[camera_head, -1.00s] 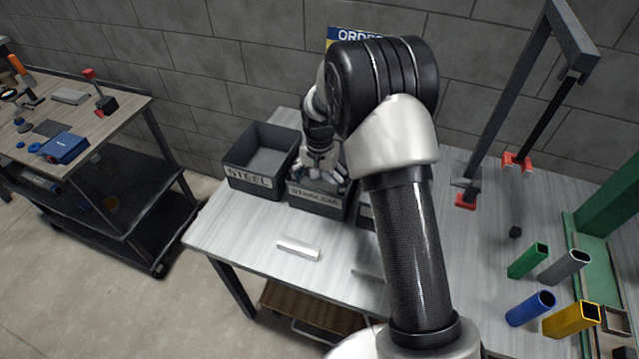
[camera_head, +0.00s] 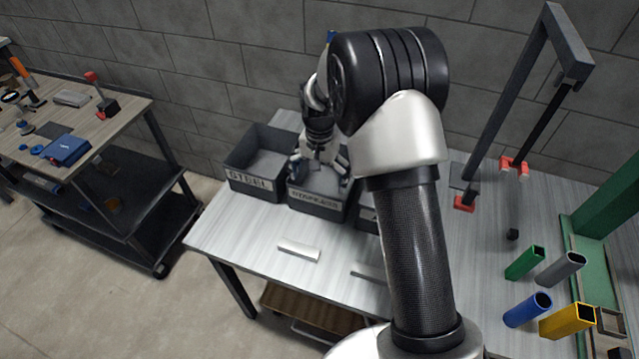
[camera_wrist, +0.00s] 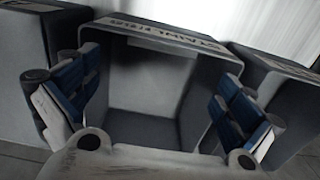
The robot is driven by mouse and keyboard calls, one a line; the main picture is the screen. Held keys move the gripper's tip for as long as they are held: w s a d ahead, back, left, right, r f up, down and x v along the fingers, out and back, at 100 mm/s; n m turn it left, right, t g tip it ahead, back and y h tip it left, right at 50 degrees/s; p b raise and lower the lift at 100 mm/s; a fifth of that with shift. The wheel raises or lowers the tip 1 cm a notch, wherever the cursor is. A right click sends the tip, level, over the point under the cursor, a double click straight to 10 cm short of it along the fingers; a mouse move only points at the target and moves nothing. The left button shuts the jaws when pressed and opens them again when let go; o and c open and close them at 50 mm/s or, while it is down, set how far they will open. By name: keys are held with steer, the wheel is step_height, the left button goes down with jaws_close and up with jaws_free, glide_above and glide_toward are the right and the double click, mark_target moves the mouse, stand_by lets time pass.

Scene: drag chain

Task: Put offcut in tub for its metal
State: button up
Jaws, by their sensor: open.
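Three grey tubs stand in a row on the work table: the steel tub (camera_head: 250,184), the stainless tub (camera_head: 315,203) and a third tub (camera_head: 367,219) mostly hidden by my arm. My gripper (camera_head: 320,176) is open over the stainless tub. In the wrist view my spread fingers (camera_wrist: 155,105) straddle the stainless tub's opening (camera_wrist: 150,85), with nothing between them. The part of its floor that shows is bare; the rest is hidden. A silvery offcut (camera_head: 299,250) lies on the table in front of the tubs. Another pale bar (camera_head: 368,271) lies to its right, partly behind my arm.
Coloured tubes, green (camera_head: 525,262), grey (camera_head: 561,268), blue (camera_head: 528,309) and yellow (camera_head: 568,321), lie at the table's right. A dark frame (camera_head: 515,95) with red clamps rises behind them. A separate cart (camera_head: 75,135) stands left. The table's front left is clear.

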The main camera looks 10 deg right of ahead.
steer(key=s+r+n+t+p, duration=0.1)
steer(key=s+r, duration=0.2)
steer(key=r, duration=0.6)
steer(key=s+r+p, duration=0.1)
steer(key=s+r, duration=0.1)
steer(key=r, duration=0.7)
steer(key=s+r+n+t, duration=0.1)
steer(key=s+r+n, duration=0.1)
steer(key=s+r, duration=0.6)
steer(key=s+n+t, duration=0.2)
steer(key=s+n, duration=0.1)
steer(key=s, duration=1.6)
steer(key=shift+f+n+t, duration=0.3)
steer(key=shift+n, duration=0.1)
